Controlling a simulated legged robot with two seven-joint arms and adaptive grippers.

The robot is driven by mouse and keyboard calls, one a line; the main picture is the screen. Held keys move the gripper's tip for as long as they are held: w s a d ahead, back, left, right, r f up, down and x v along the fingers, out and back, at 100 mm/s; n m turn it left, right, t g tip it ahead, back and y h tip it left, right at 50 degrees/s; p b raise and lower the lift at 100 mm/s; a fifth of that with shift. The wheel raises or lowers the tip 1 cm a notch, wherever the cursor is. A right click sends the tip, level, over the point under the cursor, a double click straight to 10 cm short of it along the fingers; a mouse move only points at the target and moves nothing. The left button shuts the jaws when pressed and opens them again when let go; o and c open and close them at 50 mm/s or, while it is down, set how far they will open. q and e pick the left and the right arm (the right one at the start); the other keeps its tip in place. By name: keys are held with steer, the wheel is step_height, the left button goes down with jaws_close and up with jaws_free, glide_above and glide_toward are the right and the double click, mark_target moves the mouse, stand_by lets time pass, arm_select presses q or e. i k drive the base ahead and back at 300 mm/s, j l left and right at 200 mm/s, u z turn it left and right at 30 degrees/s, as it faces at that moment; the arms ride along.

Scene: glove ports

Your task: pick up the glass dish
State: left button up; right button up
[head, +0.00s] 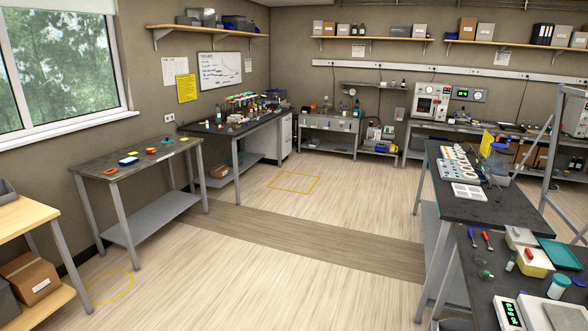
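I cannot make out a glass dish for certain. A small clear, glass-like item (486,274) lies on the dark near-right bench (462,290), left of a yellow-and-white box, but it is too small to tell whether it is a dish. Neither of my grippers is in view.
A dark-topped table (95,187) on the left holds a few small coloured items. A cluttered bench (237,130) stands behind it. A long dark bench (450,210) with trays runs along the right. A wooden shelf unit (28,216) is at the left edge. The middle floor (270,260) is clear.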

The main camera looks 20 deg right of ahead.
mark_target(480, 260)
steer(key=i+l+z, duration=0.1)
steer(key=i+z, duration=0.2)
steer(key=z, duration=0.2)
steer(key=i+z, duration=0.45)
steer(key=i+j+z, duration=0.15)
steer(key=z, duration=0.35)
steer(key=i+j+z, duration=0.3)
steer(key=z, duration=0.15)
steer(key=i+j+z, duration=0.3)
steer(key=z, duration=0.2)
